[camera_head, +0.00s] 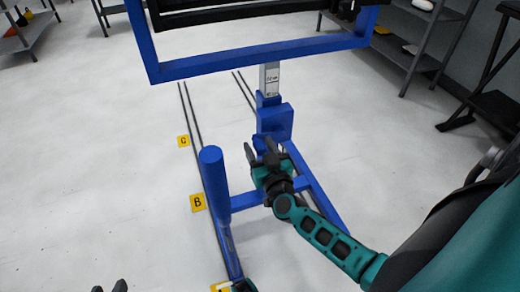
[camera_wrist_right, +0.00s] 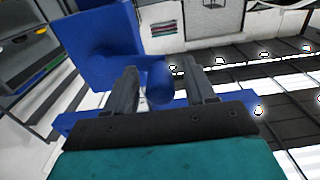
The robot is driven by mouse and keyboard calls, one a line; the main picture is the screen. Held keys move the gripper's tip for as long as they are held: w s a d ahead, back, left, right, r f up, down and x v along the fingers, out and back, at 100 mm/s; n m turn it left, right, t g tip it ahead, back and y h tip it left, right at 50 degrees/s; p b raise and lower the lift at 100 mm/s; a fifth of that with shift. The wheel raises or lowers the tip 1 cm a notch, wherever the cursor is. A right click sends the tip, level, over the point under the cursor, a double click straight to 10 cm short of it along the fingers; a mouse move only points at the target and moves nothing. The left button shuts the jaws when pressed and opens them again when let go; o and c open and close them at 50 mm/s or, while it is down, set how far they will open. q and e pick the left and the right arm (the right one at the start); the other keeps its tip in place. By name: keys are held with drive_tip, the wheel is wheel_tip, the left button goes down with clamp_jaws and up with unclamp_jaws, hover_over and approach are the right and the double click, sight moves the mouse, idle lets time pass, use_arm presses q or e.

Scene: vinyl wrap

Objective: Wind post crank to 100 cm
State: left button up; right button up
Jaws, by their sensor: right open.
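The post is a light grey inner column with dark scale marks (camera_head: 269,78), rising from a blue sleeve and box (camera_head: 274,122). The marks are too small to read. My right gripper (camera_head: 260,152) is just in front of the blue box, fingers apart. In the right wrist view, my right gripper (camera_wrist_right: 161,72) has a rounded blue piece (camera_wrist_right: 160,92), apparently the crank's handle, between its open fingers; I cannot tell whether they touch it. The crank is mostly hidden behind the gripper in the head view. My left gripper (camera_head: 109,287) shows only two separated dark fingertips at the bottom edge.
A blue frame (camera_head: 260,62) sits on top of the post. A short blue upright (camera_head: 213,180) stands left of my right gripper. Rails run along the white floor past yellow tags C (camera_head: 184,141) and B (camera_head: 197,202). Shelves (camera_head: 405,55) stand at the right back. Floor on the left is clear.

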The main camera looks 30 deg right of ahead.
clamp_jaws()
idle(0.5)
